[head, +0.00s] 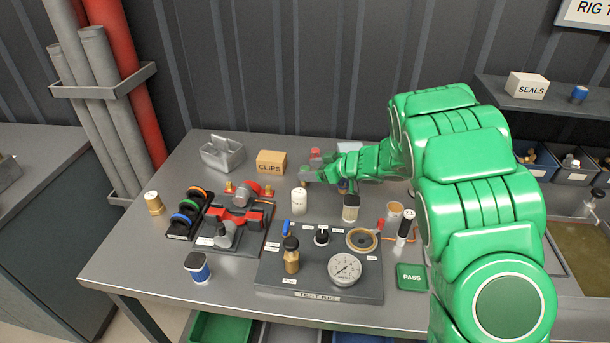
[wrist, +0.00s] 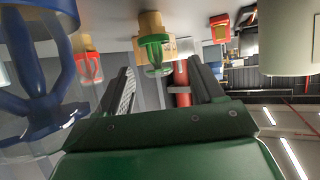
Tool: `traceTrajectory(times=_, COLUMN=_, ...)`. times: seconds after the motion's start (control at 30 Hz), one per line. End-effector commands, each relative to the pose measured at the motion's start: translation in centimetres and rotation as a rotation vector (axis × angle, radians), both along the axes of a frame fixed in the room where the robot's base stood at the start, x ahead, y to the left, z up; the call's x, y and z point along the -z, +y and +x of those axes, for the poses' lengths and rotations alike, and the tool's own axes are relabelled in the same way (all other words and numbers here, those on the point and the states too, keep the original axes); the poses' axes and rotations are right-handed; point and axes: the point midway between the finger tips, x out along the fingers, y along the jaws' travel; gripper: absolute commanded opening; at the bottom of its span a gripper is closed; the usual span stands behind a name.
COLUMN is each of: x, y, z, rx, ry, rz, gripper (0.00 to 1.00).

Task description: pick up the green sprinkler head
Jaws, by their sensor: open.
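The green sprinkler head (wrist: 155,52) shows in the wrist view, which looks upside down. It sits ahead of my gripper (wrist: 165,75), roughly in line with the gap between the two fingers. My gripper is open, with nothing visible between the fingers. In the head view my gripper (head: 312,174) is low over the back middle of the table, left of my green arm. I cannot make out the green sprinkler head in the head view; my gripper and arm cover that area.
A blue sprinkler head (wrist: 40,75) is close at left in the wrist view, with a red one (wrist: 88,65) beyond. A white bottle (head: 299,201) stands near my gripper. The CLIPS box (head: 271,163) is behind left. A test rig (head: 320,285) fills the front.

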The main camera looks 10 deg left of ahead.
Motion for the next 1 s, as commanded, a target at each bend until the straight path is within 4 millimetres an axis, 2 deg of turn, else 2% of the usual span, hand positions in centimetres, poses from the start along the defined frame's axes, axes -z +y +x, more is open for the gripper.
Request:
traceTrajectory(times=0.4, x=1.9, y=3.7, z=1.6, rx=-0.002, ry=0.002, rz=0.002, gripper=0.67)
traceTrajectory(times=0.7, x=2.1, y=4.0, z=1.8, rx=0.000, ry=0.001, rz=-0.001, gripper=0.67)
traceTrajectory(times=1.0, x=2.1, y=4.0, z=1.9, rx=-0.001, ry=0.001, rz=-0.001, gripper=0.21)
